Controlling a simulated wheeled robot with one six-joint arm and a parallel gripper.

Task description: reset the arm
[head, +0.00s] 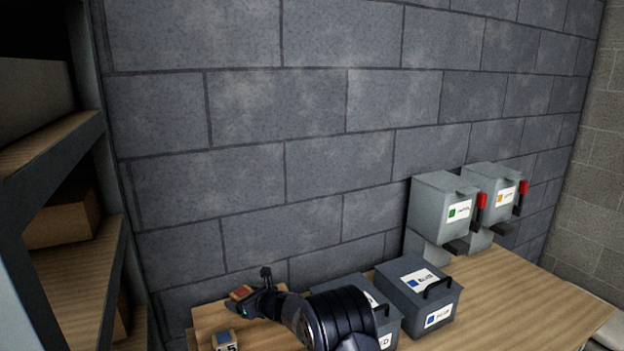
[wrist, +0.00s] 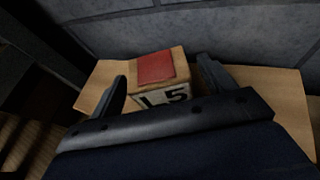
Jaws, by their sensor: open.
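My arm reaches low over the wooden table (head: 540,305) in the head view. My gripper (head: 254,292) is at the table's left part, with its fingers apart. In the wrist view my gripper (wrist: 165,88) is open, one finger at each side of a wooden block (wrist: 162,92) with a red top and dark characters on its front face. I cannot tell whether the fingers touch the block. A red-topped piece (head: 240,293) shows by the fingers in the head view.
A small block marked 5 (head: 225,341) is at the table's front left. A dark box with a handle (head: 418,293) stands right of my arm, another partly behind it. Two grey boxes with red levers (head: 440,205) (head: 492,190) are by the block wall. Shelving (head: 65,245) stands at left.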

